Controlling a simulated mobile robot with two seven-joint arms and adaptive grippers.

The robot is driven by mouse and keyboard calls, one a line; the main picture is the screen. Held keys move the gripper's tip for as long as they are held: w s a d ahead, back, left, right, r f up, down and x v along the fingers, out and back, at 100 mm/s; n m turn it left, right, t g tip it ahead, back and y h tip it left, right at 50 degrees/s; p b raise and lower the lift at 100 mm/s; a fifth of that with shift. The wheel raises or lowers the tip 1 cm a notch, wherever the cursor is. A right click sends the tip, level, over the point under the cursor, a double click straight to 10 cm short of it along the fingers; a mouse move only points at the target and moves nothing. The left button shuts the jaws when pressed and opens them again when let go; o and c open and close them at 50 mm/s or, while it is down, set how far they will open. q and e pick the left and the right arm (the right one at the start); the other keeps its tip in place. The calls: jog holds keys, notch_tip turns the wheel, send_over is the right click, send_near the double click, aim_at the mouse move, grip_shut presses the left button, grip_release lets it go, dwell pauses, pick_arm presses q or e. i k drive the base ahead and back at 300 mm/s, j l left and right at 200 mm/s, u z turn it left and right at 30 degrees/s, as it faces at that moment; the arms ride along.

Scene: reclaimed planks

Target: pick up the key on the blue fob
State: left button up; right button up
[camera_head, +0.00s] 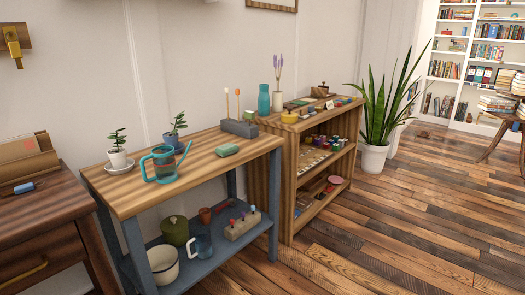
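A small blue object (25,187) lies on top of the dark wooden cabinet (50,198) at the left edge. It looks like the blue fob. A thin dark part sticks out at its right end, too small to tell clearly as a key. Neither of my grippers is in view.
A wooden box (25,160) stands behind the blue object. A wooden shelf (290,190) and a potted plant (374,157) stand farther right.

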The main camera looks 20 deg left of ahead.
aim_at(27, 188)
jog(key=i+l+u, duration=0.2)
jog(key=u, duration=0.2)
jog(key=i+l+u, duration=0.1)
jog(key=l+u, duration=0.15)
jog(key=u, duration=0.15)
jog(key=i+l+u, duration=0.1)
jog(key=l+u, duration=0.3)
jog(key=j, duration=0.1)
